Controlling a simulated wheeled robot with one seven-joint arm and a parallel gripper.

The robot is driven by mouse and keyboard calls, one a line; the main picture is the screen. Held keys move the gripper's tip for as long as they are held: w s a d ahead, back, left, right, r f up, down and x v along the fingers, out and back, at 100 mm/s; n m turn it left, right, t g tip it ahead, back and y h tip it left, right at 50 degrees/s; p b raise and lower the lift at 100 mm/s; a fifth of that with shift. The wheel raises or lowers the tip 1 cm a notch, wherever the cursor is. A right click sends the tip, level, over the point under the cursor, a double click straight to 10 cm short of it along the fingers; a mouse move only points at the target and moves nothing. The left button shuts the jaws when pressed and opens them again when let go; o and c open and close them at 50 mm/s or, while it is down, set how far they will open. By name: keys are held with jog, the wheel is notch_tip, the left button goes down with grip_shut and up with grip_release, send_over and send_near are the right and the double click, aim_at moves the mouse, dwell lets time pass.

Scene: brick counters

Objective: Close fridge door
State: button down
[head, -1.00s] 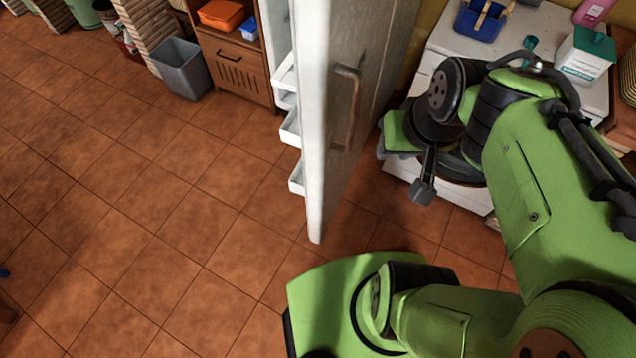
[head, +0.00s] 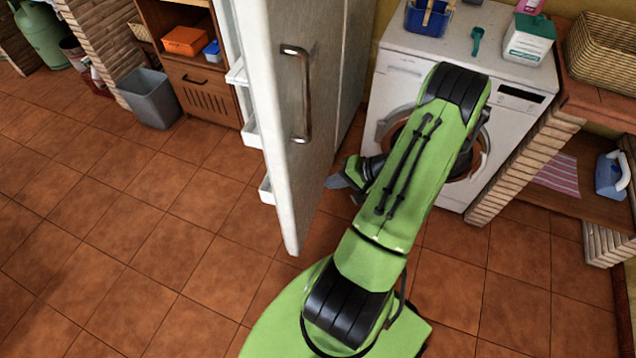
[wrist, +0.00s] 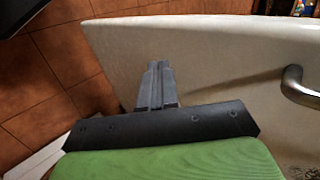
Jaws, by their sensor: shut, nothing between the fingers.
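The fridge door (head: 300,120) stands open, its white inner shelves facing left and its outer face with a metal handle (head: 303,92) facing right. My gripper (head: 334,181) is on the outer-face side, low and below the handle, pointing left toward the door. In the wrist view the shut, empty fingers (wrist: 157,82) lie in front of the door's pale outer face (wrist: 220,60), and the handle (wrist: 300,88) is at the right edge. I cannot tell whether the fingertips touch the door. The fridge body is mostly hidden behind the door.
A washing machine (head: 399,75) stands behind my arm, with a blue caddy (head: 428,18) and a white box (head: 527,42) on top. A brick counter (head: 500,175) is to its right. A grey bin (head: 150,98) and wooden cabinet (head: 205,90) stand left. Floor left of the door is clear.

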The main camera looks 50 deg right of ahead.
aim_at(292, 186)
jog(key=x, duration=0.3)
jog(key=r+b+x, duration=0.1)
jog(key=x, duration=0.2)
jog(key=w+b+x, duration=0.1)
jog(key=x, duration=0.2)
jog(key=shift+w+a, duration=0.35)
jog(key=shift+a, duration=0.1)
jog(key=shift+w+a, duration=0.15)
jog(key=shift+w, duration=0.25)
